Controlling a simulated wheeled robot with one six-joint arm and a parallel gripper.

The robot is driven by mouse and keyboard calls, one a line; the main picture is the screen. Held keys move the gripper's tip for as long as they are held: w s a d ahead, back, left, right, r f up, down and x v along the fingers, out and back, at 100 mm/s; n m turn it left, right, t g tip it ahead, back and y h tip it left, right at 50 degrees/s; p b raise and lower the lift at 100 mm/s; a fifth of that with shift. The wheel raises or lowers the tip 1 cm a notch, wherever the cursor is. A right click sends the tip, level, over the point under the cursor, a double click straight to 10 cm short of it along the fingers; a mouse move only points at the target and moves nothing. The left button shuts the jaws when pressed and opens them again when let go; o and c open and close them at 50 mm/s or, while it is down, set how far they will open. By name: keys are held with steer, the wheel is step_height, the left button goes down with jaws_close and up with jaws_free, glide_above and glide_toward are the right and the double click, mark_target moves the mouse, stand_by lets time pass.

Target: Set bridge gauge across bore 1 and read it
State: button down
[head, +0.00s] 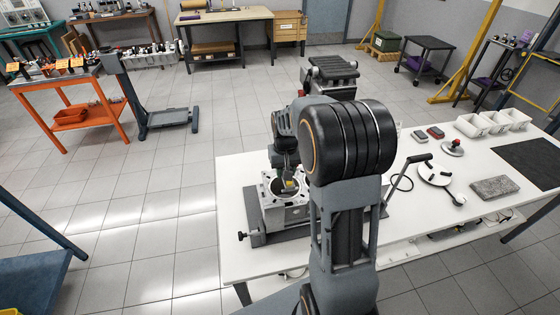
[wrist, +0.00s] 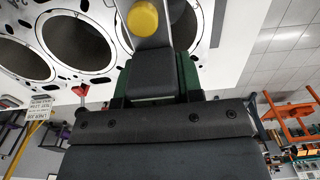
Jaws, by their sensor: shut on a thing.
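The engine block (head: 285,215) stands on the white bench with its deck facing up; one round bore shows beside my gripper in the head view. In the wrist view the pale deck (wrist: 95,13) has several bores, one of them partly behind what I hold. My gripper (head: 286,168) points down just over the block. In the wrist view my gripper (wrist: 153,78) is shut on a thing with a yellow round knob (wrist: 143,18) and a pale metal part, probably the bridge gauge. I cannot tell whether it touches the deck. Its reading is not visible.
A dark plate (head: 256,236) lies under the block. On the bench (head: 235,180) to the right are a round white item (head: 434,173), a grey stone slab (head: 495,187), white bins (head: 495,122) and a black mat (head: 530,160). My arm hides part of the bench.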

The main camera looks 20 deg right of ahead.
steer(key=shift+w+f, duration=0.1)
steer(key=shift+f, duration=0.05)
steer(key=shift+d+f+b, duration=0.1)
steer(key=shift+f+b, duration=1.8)
steer(key=shift+f, duration=0.6)
steer(key=shift+f, duration=0.15)
steer(key=c, duration=0.7)
jaws_free()
steer(key=shift+s, duration=0.2)
